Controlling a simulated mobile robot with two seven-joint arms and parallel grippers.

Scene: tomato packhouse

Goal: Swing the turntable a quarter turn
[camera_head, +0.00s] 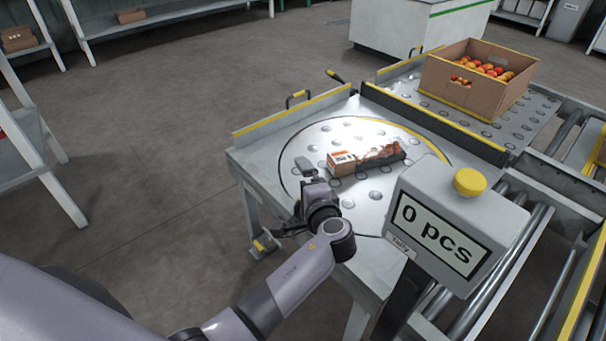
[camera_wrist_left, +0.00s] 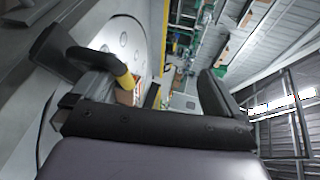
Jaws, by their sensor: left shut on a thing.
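The turntable (camera_head: 375,200) is a round steel disc with roller balls, set flush in a grey table. In the left wrist view a dark bent handle with a yellow band (camera_wrist_left: 124,77) shows by the gripper's fingers. The gripper is shut on what seems to be this handle, and its own body hides the grip in the head view. My right gripper is not in view.
A tally display reading 0 pcs (camera_head: 437,230) with a yellow button stands at the table's near right. A cardboard box of tomatoes (camera_head: 466,93) sits on the ball table behind. A yellow-edged fence (camera_head: 293,112) lines the back left. Floor to the left is clear.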

